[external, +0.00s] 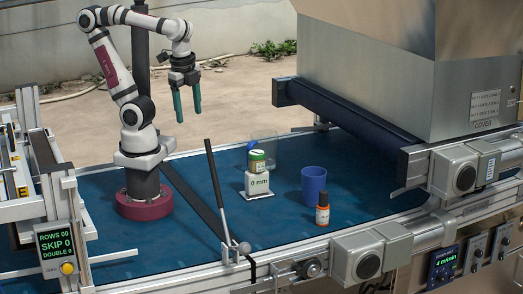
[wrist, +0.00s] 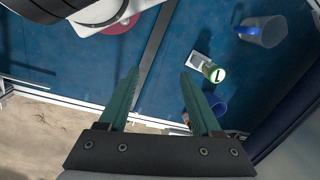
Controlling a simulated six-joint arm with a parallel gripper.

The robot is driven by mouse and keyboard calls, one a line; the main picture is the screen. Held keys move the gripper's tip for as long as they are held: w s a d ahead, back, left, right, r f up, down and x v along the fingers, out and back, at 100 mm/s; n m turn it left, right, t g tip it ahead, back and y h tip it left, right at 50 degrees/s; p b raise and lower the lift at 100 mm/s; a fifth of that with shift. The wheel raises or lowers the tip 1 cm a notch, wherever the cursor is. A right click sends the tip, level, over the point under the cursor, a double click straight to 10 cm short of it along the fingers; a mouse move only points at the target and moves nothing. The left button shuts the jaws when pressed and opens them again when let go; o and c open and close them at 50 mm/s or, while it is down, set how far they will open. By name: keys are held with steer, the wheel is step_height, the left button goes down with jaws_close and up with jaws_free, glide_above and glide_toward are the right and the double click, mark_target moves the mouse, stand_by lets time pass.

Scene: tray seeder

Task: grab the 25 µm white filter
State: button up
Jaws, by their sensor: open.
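My gripper (external: 188,116) is open and empty, held in the air above the far side of the blue belt, with its teal fingers pointing down. It also shows in the wrist view (wrist: 160,73), with nothing between the fingers. I cannot make out any item marked 25 µm or clearly a white filter. A white block (external: 257,184) marked "0 mm" stands on the belt, right of and below my gripper. A small jar (external: 257,164) with a green label is on or right behind it. In the wrist view, the block (wrist: 199,60) and the jar (wrist: 214,73) lie right of the fingers.
A clear cup (external: 266,146) stands behind the jar. A blue cup (external: 313,184) and an orange bottle (external: 322,213) with a dark cap stand to the right. A dark lever (external: 214,180) rises at the front rail. The blue belt (external: 110,225) is clear at the left front.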

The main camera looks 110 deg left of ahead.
steer(key=w+a+r+n+t+y, duration=0.2)
steer(key=w+a+t, duration=0.3)
steer(key=w, duration=0.7)
steer(key=w+a+r+n+t+y, duration=0.1)
steer(key=w+a+r+t+y, duration=0.15)
steer(key=w+a, duration=0.8)
steer(key=m+t+h, duration=0.4)
steer(key=h, duration=1)
glide_above(327, 197)
steer(key=s+a, duration=0.3)
steer(key=s, duration=0.2)
step_height(327, 197, down, 5)
step_height(327, 197, down, 19)
steer(key=shift+m+g, duration=0.25)
steer(key=shift+m, duration=0.05)
steer(key=x, duration=0.8)
steer(key=shift+r, duration=0.1)
jaws_close()
